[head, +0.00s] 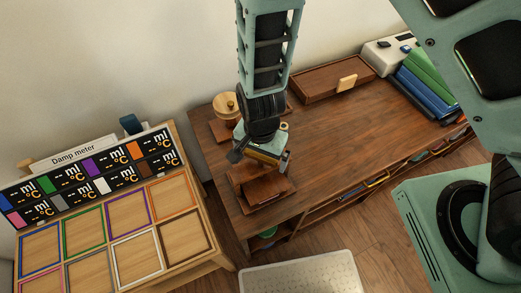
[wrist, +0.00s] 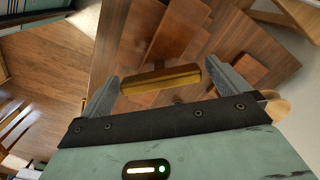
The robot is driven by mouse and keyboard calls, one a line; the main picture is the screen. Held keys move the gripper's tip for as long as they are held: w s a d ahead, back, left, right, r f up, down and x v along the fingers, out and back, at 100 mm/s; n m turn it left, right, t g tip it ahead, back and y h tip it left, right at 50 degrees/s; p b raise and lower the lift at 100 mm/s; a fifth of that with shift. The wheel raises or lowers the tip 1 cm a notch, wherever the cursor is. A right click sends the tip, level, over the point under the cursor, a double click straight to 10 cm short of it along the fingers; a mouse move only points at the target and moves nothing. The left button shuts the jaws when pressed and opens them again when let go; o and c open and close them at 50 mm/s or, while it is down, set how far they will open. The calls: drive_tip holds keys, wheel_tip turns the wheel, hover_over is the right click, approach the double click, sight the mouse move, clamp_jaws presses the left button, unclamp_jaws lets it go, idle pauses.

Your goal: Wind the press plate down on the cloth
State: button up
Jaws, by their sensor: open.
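A small dark wood press (head: 262,188) stands near the front left corner of the dark wood table. Its brass-coloured bar (wrist: 160,79) shows in the wrist view, lying crosswise between the fingers of my open gripper (wrist: 162,86). The gap at each end of the bar makes it look not clamped. In the head view my gripper (head: 262,158) points down over the press and hides part of it. The wooden plate (wrist: 172,30) shows beyond the bar. I cannot make out the cloth or how high the plate sits.
A round pale wood knob (head: 226,104) on a block stands behind my gripper. A flat wooden case (head: 318,84) and blue and green binders (head: 427,80) lie farther right. A Damp meter board (head: 97,165) with coloured frames stands left. The table's middle (head: 350,125) is clear.

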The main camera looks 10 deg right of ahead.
sight(261, 156)
wheel_tip(261, 156, up, 17)
drive_tip(key=shift+r+p, duration=0.2)
drive_tip(key=shift+p, duration=0.1)
idle(0.4)
